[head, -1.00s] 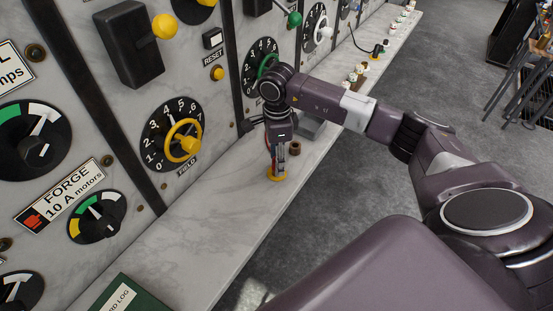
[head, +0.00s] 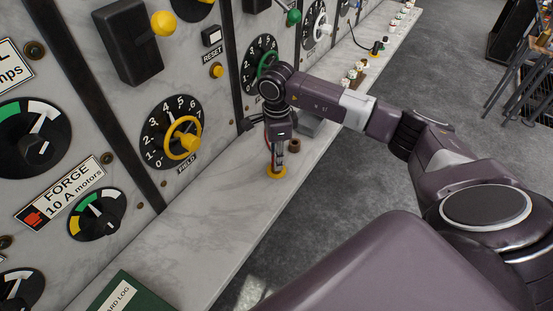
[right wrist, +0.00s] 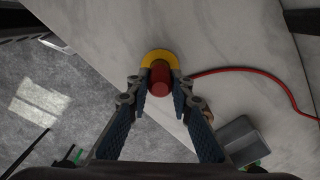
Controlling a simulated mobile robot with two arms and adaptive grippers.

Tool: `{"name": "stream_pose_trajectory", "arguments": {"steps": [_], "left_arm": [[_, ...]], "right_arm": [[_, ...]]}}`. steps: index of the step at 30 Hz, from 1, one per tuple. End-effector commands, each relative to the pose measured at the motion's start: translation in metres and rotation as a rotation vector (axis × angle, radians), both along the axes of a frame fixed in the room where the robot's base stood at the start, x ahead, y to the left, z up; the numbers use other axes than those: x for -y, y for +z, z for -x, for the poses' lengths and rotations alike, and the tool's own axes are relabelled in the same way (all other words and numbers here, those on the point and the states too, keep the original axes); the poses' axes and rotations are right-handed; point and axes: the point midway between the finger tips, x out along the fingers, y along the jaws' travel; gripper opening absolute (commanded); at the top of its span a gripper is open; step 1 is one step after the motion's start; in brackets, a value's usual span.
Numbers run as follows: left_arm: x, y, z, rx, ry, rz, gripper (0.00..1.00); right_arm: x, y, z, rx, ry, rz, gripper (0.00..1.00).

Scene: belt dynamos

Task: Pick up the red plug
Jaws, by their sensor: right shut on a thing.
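The red plug (right wrist: 160,80) stands on the marble shelf, set in a yellow ring (right wrist: 150,56); a red cable (right wrist: 235,70) runs from it to the right in the right wrist view. In the head view the yellow ring (head: 276,171) shows under my right gripper (head: 278,160), which points down at it. In the right wrist view the fingers of my right gripper (right wrist: 158,86) stand on either side of the plug and are closed on it. The plug is mostly hidden by the fingers in the head view. My left gripper is not in view.
The upright marble panel with dials and a yellow field wheel (head: 182,138) rises behind the shelf. A small brown round part (head: 295,146) and a grey box (head: 308,126) stand close to the gripper. A green log book (head: 135,296) lies at the near end. The middle shelf is clear.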

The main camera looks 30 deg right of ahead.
Motion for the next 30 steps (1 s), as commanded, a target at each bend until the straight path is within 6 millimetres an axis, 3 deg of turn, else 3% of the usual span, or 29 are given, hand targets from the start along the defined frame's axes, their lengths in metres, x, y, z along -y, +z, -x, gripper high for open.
{"name": "stream_pose_trajectory", "arguments": {"steps": [5, 11, 20, 24, 30], "left_arm": [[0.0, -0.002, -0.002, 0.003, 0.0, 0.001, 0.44], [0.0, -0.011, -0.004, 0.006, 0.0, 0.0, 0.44], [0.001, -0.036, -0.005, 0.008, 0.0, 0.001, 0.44], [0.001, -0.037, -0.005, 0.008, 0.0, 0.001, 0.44], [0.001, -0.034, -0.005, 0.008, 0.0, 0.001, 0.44]], "right_arm": [[0.001, 0.006, -0.001, 0.003, -0.001, 0.0, 0.0], [0.001, 0.031, -0.002, 0.006, 0.0, 0.0, 0.0], [0.0, 0.118, -0.002, 0.011, 0.0, -0.001, 0.0], [0.0, 0.156, -0.002, 0.007, 0.0, 0.001, 0.0], [0.001, 0.186, -0.001, 0.004, -0.001, 0.002, 0.0]]}}
